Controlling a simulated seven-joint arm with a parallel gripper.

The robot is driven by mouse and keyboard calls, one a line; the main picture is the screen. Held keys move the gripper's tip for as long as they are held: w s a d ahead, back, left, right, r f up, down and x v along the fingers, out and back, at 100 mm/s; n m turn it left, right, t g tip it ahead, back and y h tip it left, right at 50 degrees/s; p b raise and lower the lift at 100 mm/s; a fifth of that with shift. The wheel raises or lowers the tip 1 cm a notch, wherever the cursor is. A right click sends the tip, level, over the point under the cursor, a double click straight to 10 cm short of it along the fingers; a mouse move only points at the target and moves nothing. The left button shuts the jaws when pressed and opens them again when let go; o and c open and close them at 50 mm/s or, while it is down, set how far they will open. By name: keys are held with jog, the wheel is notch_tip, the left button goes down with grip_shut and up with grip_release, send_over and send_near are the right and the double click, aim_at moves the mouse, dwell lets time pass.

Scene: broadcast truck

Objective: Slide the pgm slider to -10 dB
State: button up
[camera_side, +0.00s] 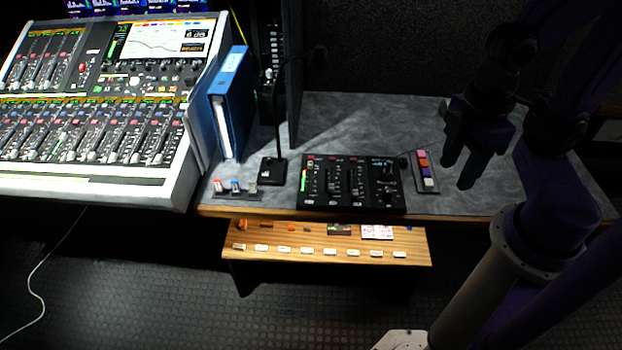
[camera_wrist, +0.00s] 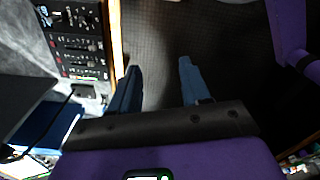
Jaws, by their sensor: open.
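A small black mixer (camera_side: 352,203) lies on the grey desktop in the side view. It has several vertical sliders with dark caps, and its labels are too small to read, so I cannot tell which slider is pgm or where it is set. The mixer also shows at the upper left of the wrist view (camera_wrist: 82,57). My gripper (camera_side: 457,174) is open and empty, to the right of the mixer and apart from it. In the wrist view the two fingers of my gripper (camera_wrist: 158,74) stand wide apart, with dark floor between them.
A block of coloured buttons (camera_side: 425,172) sits right of the mixer. A microphone base (camera_side: 272,171) and a row of small switches (camera_side: 237,188) sit left of it. A blue binder (camera_side: 228,105) and large console (camera_side: 90,183) stand farther left. A wooden shelf (camera_side: 300,268) juts out below the desk.

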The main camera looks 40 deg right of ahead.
dwell(0.3)
jog(key=shift+c, duration=0.9)
jog(key=shift+w+a, duration=0.1)
jog(key=shift+a, duration=0.05)
jog(key=w+a+f+m+g+y, duration=0.1)
jog(key=w+a+f+m, duration=0.1)
jog(key=w+a+m, duration=0.5)
jog(key=m+t+y, duration=0.2)
jog(key=m+t, duration=0.2)
jog(key=m, duration=2.9)
send_over(310, 163)
jog(key=s+d, duration=0.4)
notch_tip(310, 163, down, 18)
jog(key=x, duration=1.1)
jog(key=shift+w+a+f, duration=0.1)
jog(key=shift+w+f, duration=0.05)
jog(key=shift+w, duration=0.05)
